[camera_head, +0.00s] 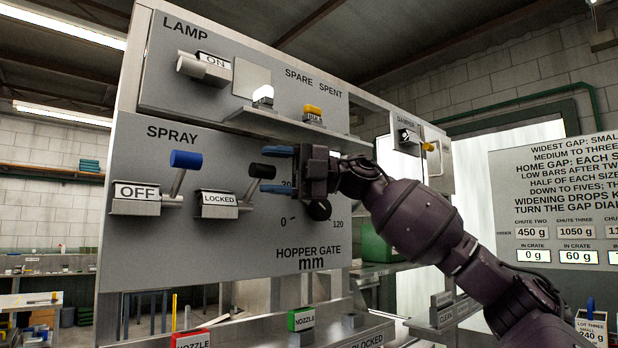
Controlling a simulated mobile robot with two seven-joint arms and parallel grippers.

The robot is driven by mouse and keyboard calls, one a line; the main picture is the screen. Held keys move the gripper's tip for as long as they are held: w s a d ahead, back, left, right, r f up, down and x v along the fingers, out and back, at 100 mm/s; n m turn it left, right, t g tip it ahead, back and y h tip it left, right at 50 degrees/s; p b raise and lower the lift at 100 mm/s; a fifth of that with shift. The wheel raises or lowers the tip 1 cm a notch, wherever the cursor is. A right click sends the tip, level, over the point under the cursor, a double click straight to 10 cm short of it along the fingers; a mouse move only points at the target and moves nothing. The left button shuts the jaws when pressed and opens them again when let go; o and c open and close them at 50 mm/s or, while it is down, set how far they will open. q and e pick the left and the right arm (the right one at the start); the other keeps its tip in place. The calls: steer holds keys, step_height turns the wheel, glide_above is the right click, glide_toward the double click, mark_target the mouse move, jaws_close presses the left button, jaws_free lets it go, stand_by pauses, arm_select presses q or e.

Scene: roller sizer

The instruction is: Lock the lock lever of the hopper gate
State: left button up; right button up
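The lock lever has a black knob (262,171) on a metal arm that tilts up and to the right. The plate (219,199) at its base reads LOCKED. My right gripper (276,170) comes in from the right with its two blue fingertips apart, one above and one below the level of the knob. The knob shows at the left, between the tips' heights; whether they touch it I cannot tell. The hopper gate dial (319,210) with its mm scale is below the gripper, partly hidden by it. My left gripper is out of view.
The spray lever (186,160), blue-knobbed and marked OFF, stands left of the lock lever. The lamp switch (205,68) reads ON above. A ledge (290,128) with two small blocks juts out just above my gripper.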

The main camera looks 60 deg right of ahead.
steer(key=b+v, duration=0.1)
steer(key=v, duration=0.8)
steer(key=shift+s, duration=0.25)
steer(key=shift+a+r, duration=0.15)
